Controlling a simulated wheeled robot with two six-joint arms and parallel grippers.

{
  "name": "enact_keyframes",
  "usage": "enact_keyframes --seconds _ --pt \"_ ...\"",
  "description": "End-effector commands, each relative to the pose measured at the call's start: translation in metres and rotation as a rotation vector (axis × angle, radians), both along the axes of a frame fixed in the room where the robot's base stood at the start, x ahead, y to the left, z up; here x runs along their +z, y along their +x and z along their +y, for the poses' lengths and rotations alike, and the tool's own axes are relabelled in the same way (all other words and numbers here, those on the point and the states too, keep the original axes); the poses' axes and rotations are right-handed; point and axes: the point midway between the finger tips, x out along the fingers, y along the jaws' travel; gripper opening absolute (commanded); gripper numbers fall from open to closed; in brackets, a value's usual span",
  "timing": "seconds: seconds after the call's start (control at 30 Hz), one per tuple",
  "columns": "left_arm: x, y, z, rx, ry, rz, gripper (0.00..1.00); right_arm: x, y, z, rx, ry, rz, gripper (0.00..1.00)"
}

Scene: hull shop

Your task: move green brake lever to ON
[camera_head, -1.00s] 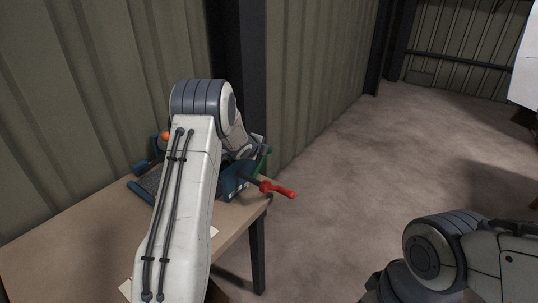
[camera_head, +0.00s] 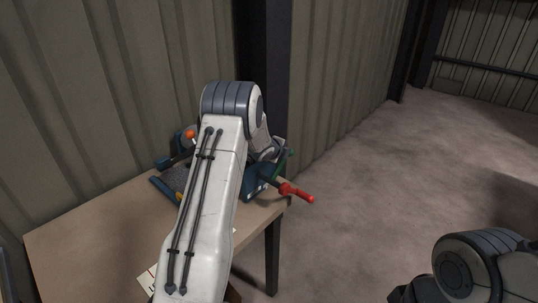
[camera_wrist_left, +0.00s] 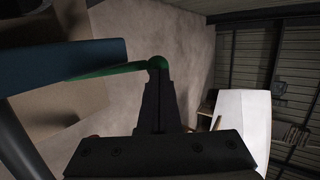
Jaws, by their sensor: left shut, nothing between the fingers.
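The green brake lever (camera_head: 283,164) stands at the right side of a blue machine (camera_head: 259,187) on a table. In the left wrist view, its green rod (camera_wrist_left: 108,71) runs from a blue part to a rounded green end (camera_wrist_left: 157,62). My left gripper (camera_wrist_left: 160,84) is shut, with its fingertips at or just below that rounded end; I cannot tell whether they touch. In the head view, my left arm hides much of the machine, and the gripper is hard to make out. My right arm shows at the lower right, but its gripper is out of the picture. No ON mark is readable.
A red handle (camera_head: 297,192) sticks out past the table edge, near the green lever. An orange knob (camera_head: 191,134) stands at the machine's far left. The table (camera_head: 98,214) is against a ribbed wall and dark post (camera_head: 263,60). Open floor (camera_head: 370,170) lies right.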

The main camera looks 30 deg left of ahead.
Motion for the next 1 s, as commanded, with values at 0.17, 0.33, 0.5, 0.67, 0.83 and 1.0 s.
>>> enact_keyframes --seconds 0.17,0.33,0.5,0.67,0.83,1.0 --pt "0.027 -0.015 -0.014 -0.012 0.003 -0.006 0.0 0.001 0.0 0.0 0.0 0.0 0.0 0.0" --pt "0.05 -0.048 -0.01 -0.007 0.004 -0.005 0.0 -0.007 0.0 0.0 0.0 0.0 0.0 0.0" --pt "0.071 -0.076 -0.006 -0.001 0.003 -0.005 0.0 -0.008 0.0 0.0 0.0 0.0 0.0 0.0" --pt "0.082 -0.09 -0.008 -0.001 0.003 -0.004 0.0 -0.007 0.0 0.0 0.0 0.0 0.0 0.0" --pt "0.085 -0.095 -0.009 -0.003 0.003 -0.002 0.0 -0.007 0.0 0.0 0.0 0.0 0.0 0.0" --pt "0.085 -0.094 -0.01 -0.004 0.002 -0.002 0.0 -0.007 0.0 0.0 0.0 0.0 0.0 0.0"
